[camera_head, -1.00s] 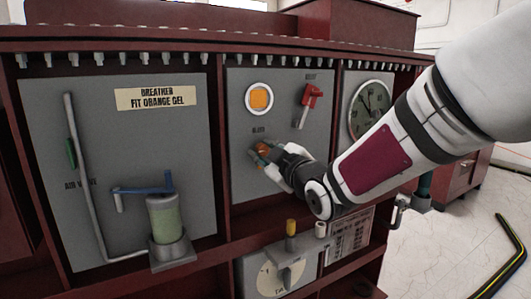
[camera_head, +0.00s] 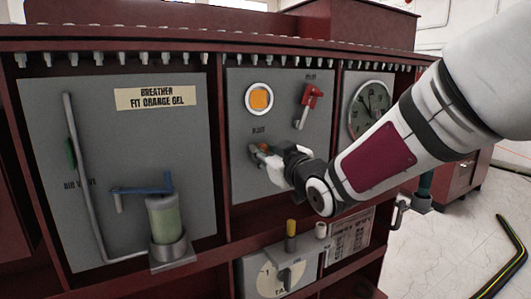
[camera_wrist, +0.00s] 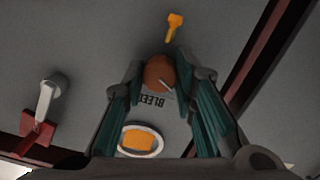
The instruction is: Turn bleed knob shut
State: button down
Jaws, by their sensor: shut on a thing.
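The bleed knob (camera_wrist: 158,72) is a round orange-brown knob on the grey middle panel, with a pale pointer line. It sits between the two teal fingers of my gripper (camera_wrist: 160,74) in the wrist view. My gripper is shut on the knob's sides. The BLEED label (camera_wrist: 152,100) shows upside down beside the knob there. In the head view my gripper (camera_head: 262,154) is at the panel below the round orange window (camera_head: 259,98), and only a little of the knob (camera_head: 266,148) shows past the fingers.
A small yellow-orange fitting (camera_wrist: 174,24) is near the knob. The breather jar (camera_head: 165,220) and blue handle (camera_head: 145,188) are left. A ledge runs below.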

jog(key=m+p, duration=0.2)
jog(key=m, duration=0.4)
jog(key=m+p, duration=0.3)
jog(key=m, duration=0.2)
jog(key=shift+g, duration=0.3)
jog(key=shift+m, duration=0.4)
jog(key=c, duration=1.3)
grip_release()
jog(key=shift+s, duration=0.1)
jog(key=v, duration=1.1)
jog(key=shift+s+d, duration=0.3)
jog(key=shift+d, duration=0.05)
